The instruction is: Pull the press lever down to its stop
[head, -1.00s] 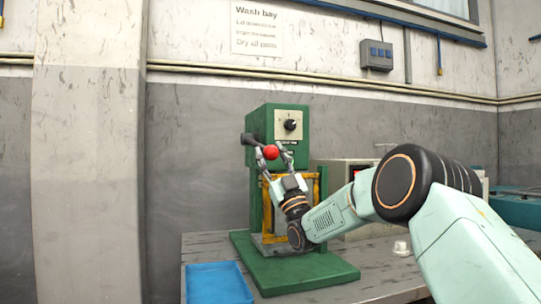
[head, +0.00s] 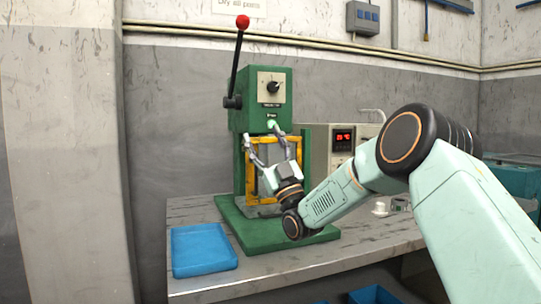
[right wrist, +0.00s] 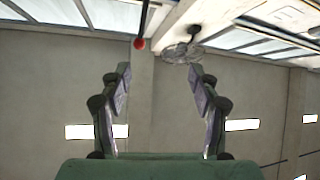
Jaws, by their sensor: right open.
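The green press (head: 262,100) stands on the bench. Its dark lever (head: 239,62) rises steeply from a hub on the press's left side and ends in a red knob (head: 242,22), high above the press head. My right gripper (head: 264,136) is open and empty in front of the press, below the dial and well below the knob. In the right wrist view, the open fingers (right wrist: 162,80) hold nothing, and the red knob (right wrist: 139,43) looks small beyond them. My left gripper is not in view.
A blue tray (head: 204,250) lies on the bench (head: 330,262), left of the press base. A yellow frame (head: 251,172) stands under the press head, partly hidden by my right gripper. A box with a red display (head: 343,138) stands behind my right arm.

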